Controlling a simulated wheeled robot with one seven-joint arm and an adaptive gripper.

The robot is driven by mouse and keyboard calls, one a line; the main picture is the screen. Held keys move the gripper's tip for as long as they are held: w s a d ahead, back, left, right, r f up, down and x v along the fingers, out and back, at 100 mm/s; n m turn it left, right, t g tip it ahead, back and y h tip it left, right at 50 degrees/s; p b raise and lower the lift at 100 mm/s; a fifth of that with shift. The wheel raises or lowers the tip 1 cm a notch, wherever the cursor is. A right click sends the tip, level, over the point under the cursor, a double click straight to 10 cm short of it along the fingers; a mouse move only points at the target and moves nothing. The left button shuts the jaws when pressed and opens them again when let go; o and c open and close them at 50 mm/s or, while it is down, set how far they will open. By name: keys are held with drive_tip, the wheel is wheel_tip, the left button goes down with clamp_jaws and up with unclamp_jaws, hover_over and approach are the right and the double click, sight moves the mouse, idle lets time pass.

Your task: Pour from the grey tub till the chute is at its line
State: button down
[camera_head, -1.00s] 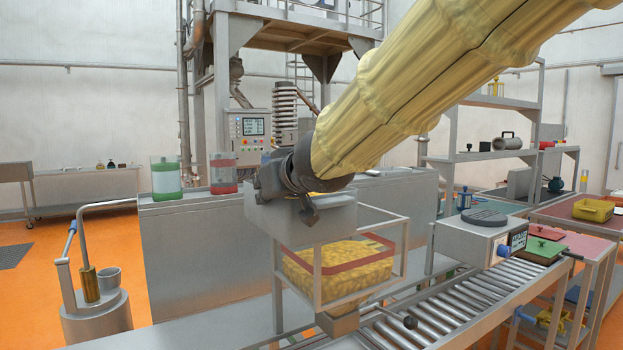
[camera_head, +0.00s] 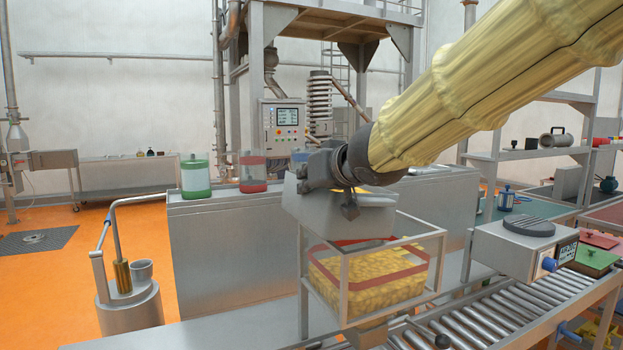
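My gripper (camera_head: 337,181) is shut on the rim of the grey tub (camera_head: 335,217). It holds the tub above the chute (camera_head: 344,285), slightly tilted, with some yellow contents showing at its top. The chute is a clear-walled box in a grey frame, with yellow pieces (camera_head: 375,296) inside. A red line (camera_head: 388,279) runs around its walls. The yellow pieces reach near the line; the exact level is hard to tell. The tub hides part of the chute's top. No falling stream is visible.
A roller conveyor (camera_head: 500,312) runs at the right, beside a grey scale box (camera_head: 525,245). A green-banded jar (camera_head: 195,177) and a red-banded jar (camera_head: 253,172) stand on the grey wall behind. A metal can with a bent pipe (camera_head: 130,308) stands at the left.

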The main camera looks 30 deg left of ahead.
drive_tip(key=r+p, duration=0.1)
drive_tip(key=m+p, duration=0.1)
drive_tip(key=r+p, duration=0.1)
drive_tip(key=shift+w+d+r+m+g+y+p, duration=0.25)
drive_tip(key=shift+w+r+m+g+y+p, duration=0.05)
drive_tip(key=shift+w+r+y+p, duration=0.1)
drive_tip(key=shift+w+d+r+m+g+y+p, duration=0.25)
drive_tip(key=shift+r+p, duration=0.2)
drive_tip(key=shift+p, duration=0.75)
drive_tip(key=shift+w+d+r+m+g+y+p, duration=0.15)
drive_tip(key=shift+r+m+p, duration=0.25)
drive_tip(key=shift+p, duration=0.75)
drive_tip(key=shift+w+d+r+m+p, duration=0.55)
drive_tip(key=shift+r+m+p, duration=0.2)
drive_tip(key=shift+p, duration=1.65)
idle(1.3)
drive_tip(key=shift+w+d+r+m+y+p, duration=0.15)
drive_tip(key=shift+w+m+y+p, duration=0.2)
drive_tip(key=shift+p, duration=0.55)
idle(0.3)
